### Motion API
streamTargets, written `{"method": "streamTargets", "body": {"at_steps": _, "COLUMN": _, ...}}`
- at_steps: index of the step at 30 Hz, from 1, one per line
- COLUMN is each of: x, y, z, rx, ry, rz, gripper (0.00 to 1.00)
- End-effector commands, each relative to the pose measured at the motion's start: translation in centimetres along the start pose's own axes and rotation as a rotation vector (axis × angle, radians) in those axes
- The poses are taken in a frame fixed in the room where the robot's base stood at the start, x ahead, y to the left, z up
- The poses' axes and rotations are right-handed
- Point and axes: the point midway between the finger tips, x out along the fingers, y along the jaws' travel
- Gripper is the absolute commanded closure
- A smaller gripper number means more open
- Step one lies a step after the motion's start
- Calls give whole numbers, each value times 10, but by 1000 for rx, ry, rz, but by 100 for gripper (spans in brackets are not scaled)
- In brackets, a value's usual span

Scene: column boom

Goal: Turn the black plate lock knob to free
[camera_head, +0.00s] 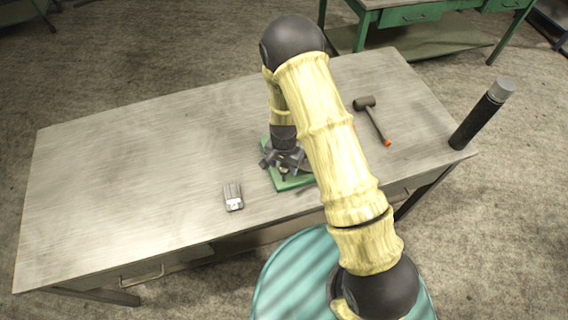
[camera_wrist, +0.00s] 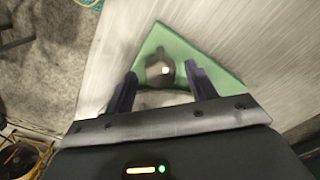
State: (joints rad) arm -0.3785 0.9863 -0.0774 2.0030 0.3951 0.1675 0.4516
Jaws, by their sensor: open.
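A green plate (camera_head: 292,183) lies on the grey table, partly hidden under my arm in the head view. It also shows in the wrist view (camera_wrist: 213,77). On it stands a dark rounded knob (camera_wrist: 160,72) with a small bright spot on it. My gripper (camera_wrist: 158,76) is open, with one finger to the left and one to the right of the knob. I see a gap between each finger and the knob. In the head view my gripper (camera_head: 283,170) is low over the plate and hides most of the knob. I cannot tell which way the knob is turned.
A small grey and white object (camera_head: 233,197) lies on the table left of the plate. A mallet (camera_head: 373,119) with an orange handle end lies to the right. A dark cylinder (camera_head: 478,120) stands at the right corner. The table's left half (camera_head: 110,190) is clear.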

Motion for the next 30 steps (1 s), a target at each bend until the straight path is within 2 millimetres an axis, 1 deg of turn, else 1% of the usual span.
{"method": "streamTargets", "body": {"at_steps": 3, "x": 4, "y": 0, "z": 0, "rx": 0, "ry": 0, "rz": -1, "gripper": 44}}
{"method": "streamTargets", "body": {"at_steps": 10, "x": 5, "y": 0, "z": 0, "rx": 0, "ry": 1, "rz": -1, "gripper": 44}}
{"method": "streamTargets", "body": {"at_steps": 11, "x": 5, "y": 0, "z": 0, "rx": 0, "ry": 1, "rz": -1, "gripper": 48}}
{"method": "streamTargets", "body": {"at_steps": 12, "x": 5, "y": 0, "z": 0, "rx": 0, "ry": 1, "rz": -1, "gripper": 56}}
{"method": "streamTargets", "body": {"at_steps": 14, "x": 5, "y": 0, "z": 0, "rx": 0, "ry": 1, "rz": -1, "gripper": 68}}
{"method": "streamTargets", "body": {"at_steps": 15, "x": 5, "y": 0, "z": 0, "rx": 0, "ry": 1, "rz": -1, "gripper": 76}}
{"method": "streamTargets", "body": {"at_steps": 17, "x": 4, "y": 0, "z": 0, "rx": 0, "ry": 1, "rz": -1, "gripper": 87}}
{"method": "streamTargets", "body": {"at_steps": 18, "x": 4, "y": 0, "z": 0, "rx": 0, "ry": 1, "rz": -1, "gripper": 89}}
{"method": "streamTargets", "body": {"at_steps": 25, "x": 5, "y": 0, "z": 0, "rx": -12, "ry": 1, "rz": -1, "gripper": 89}}
{"method": "streamTargets", "body": {"at_steps": 30, "x": 5, "y": 0, "z": 0, "rx": -55, "ry": 1, "rz": -1, "gripper": 89}}
